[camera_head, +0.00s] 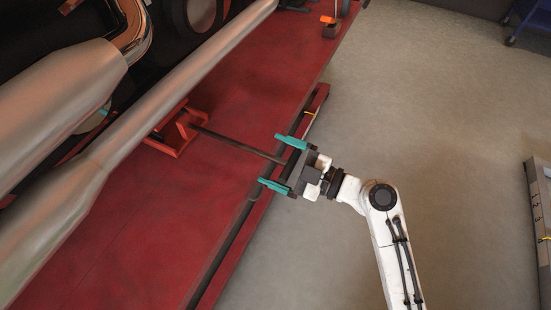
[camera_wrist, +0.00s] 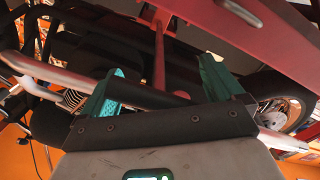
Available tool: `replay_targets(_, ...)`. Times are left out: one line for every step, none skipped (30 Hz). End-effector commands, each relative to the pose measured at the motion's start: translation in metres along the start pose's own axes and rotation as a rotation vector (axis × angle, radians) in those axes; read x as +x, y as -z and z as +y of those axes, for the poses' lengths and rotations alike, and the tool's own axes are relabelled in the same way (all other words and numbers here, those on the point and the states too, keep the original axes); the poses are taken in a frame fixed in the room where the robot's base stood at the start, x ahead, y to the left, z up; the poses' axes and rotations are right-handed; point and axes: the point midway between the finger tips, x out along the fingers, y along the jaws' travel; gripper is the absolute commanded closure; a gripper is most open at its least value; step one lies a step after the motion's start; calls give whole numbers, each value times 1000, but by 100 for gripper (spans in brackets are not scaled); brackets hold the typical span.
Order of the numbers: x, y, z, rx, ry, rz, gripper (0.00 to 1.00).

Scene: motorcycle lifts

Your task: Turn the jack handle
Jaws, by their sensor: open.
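The jack handle (camera_head: 238,145) is a thin dark rod. It runs from the red jack (camera_head: 172,140) on the red lift platform out to the right, toward the platform's edge. My gripper (camera_head: 280,163), with teal fingers, is open at the handle's outer end. The end lies between the fingers, nearer the upper one in the head view; I cannot tell if it touches. In the wrist view, a narrow reddish bar (camera_wrist: 159,58), apparently the handle, comes down between the spread fingers of my gripper (camera_wrist: 160,82). A dark bar crosses there.
The red lift platform (camera_head: 110,245) has a raised side rail (camera_head: 235,257) below my gripper. Large silver exhaust pipes (camera_head: 125,145) of a motorcycle overhang the platform at left. A grey unit (camera_head: 538,215) stands at the right edge. The grey floor (camera_head: 440,110) between is clear.

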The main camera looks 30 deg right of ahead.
Motion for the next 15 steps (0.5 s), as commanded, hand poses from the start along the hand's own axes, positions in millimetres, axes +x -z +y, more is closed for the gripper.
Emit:
replay_targets(4,0,0,0,0,1,5)
replay_targets(6,0,0,0,0,1,5)
replay_targets(8,0,0,0,1,1,5)
replay_targets(8,0,0,-1,1,1,5)
replay_targets(9,0,0,-1,1,1,5)
replay_targets(9,0,0,-1,1,1,5)
replay_targets(10,0,0,-1,1,1,5)
replay_targets(10,0,0,-1,1,0,5)
replay_targets(10,0,0,-1,1,0,5)
replay_targets(10,0,0,0,1,0,5)
replay_targets(9,0,0,-1,1,0,5)
replay_targets(9,0,0,0,1,0,5)
replay_targets(9,0,0,0,1,0,7)
replay_targets(9,0,0,0,1,0,10)
replay_targets(9,0,0,0,1,0,14)
